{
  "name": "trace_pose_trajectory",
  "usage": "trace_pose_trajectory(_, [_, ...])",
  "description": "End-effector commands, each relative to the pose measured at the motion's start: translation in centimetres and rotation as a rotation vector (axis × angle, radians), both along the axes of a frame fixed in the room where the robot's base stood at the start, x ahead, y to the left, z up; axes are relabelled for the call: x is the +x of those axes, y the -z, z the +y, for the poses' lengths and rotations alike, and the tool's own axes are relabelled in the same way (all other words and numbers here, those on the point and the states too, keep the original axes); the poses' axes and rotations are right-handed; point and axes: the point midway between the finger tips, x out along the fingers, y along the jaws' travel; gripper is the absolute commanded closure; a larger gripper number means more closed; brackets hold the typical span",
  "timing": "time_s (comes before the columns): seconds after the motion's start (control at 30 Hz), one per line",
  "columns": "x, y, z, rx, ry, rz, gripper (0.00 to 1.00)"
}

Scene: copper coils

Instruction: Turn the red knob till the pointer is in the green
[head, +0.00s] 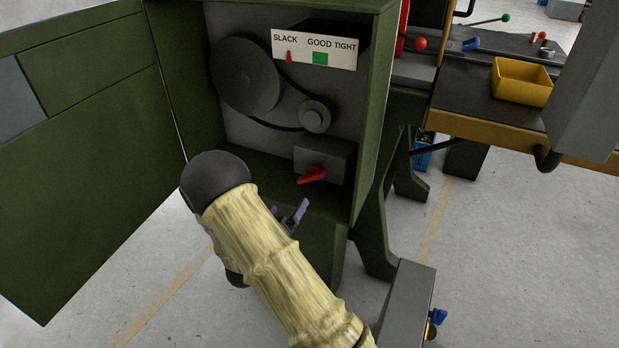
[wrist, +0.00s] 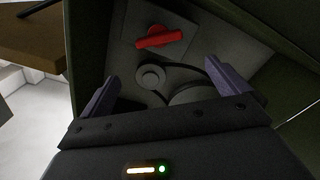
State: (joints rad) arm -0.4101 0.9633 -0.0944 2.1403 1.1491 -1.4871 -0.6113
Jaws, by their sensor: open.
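The red knob (head: 312,175) is on a grey block (head: 333,158) low inside the open green cabinet. In the wrist view the red knob (wrist: 158,38) lies ahead, beyond the fingertips and above the middle. The gauge plate (head: 314,50) reads SLACK, GOOD and TIGHT. Its red pointer (head: 289,57) is under SLACK, left of the green patch (head: 320,58). My gripper (head: 292,213) is open and empty, in front of and below the knob, apart from it. In the wrist view its two fingers (wrist: 165,85) are spread wide. My arm hides part of the gripper in the head view.
A belt runs between a large pulley (head: 245,76) and a small pulley (head: 314,116) above the knob. The cabinet door (head: 90,150) stands open at the left. A bench with a yellow bin (head: 521,82) is at the right. The cabinet's right wall is close beside the knob.

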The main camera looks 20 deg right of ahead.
Motion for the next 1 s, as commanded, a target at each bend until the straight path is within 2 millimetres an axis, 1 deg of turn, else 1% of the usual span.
trace_pose_trajectory(0.27, [0.1,-0.1,-0.1,0.003,0.001,0.000,0.00])
trace_pose_trajectory(0.47, [1.0,-0.1,-1.2,0.005,0.002,-0.001,0.00])
trace_pose_trajectory(0.57, [2.0,-0.1,-2.3,0.004,0.002,-0.002,0.00])
trace_pose_trajectory(1.0, [7.5,-0.1,-7.8,0.004,0.002,-0.002,0.00])
